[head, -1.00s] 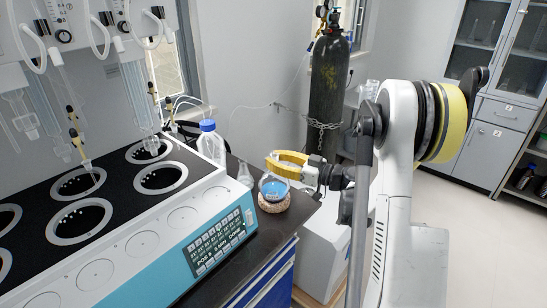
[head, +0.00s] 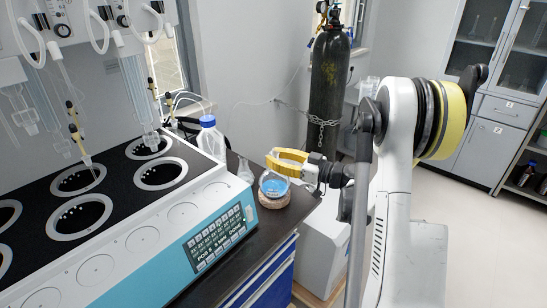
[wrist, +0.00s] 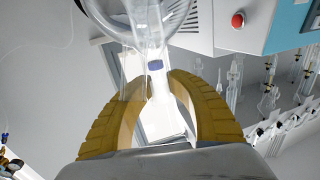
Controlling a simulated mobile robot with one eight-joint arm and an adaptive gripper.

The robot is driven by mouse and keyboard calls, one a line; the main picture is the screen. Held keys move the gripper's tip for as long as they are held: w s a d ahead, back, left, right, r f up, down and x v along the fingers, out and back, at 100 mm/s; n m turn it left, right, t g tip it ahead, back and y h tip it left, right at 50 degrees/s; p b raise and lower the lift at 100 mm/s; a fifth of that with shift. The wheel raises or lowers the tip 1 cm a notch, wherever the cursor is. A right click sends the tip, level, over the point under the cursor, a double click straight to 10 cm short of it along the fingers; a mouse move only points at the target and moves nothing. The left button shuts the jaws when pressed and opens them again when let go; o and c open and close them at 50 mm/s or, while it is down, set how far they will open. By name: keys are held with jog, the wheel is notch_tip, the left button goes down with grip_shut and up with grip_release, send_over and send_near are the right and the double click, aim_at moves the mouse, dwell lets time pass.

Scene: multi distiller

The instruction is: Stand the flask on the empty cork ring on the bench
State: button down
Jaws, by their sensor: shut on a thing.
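The flask (head: 274,186) is clear glass with blue liquid low in its round body. It is upright over the cork ring (head: 273,201) on the dark bench, and its bottom looks seated on or right at the ring; I cannot tell which. My gripper (head: 288,161), with yellow fingers, is shut on the flask's neck from the right. In the wrist view my yellow fingers (wrist: 156,112) close around the glass neck, and the flask's round body (wrist: 150,22) shows at the top. The opening of the ring is hidden under the flask.
A bottle with a blue cap (head: 210,138) and a small clear flask (head: 245,171) stand left of the ring. The multi-position distiller (head: 130,220) fills the left side. The bench's edge with blue drawers (head: 268,278) is close in front. A chained gas cylinder (head: 328,95) stands behind.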

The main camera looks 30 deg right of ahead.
jog(key=shift+f, duration=0.1)
jog(key=c, duration=1.1)
grip_release()
jog(key=shift+c, duration=0.2)
jog(key=shift+f, duration=0.1)
jog(key=v, duration=1.2)
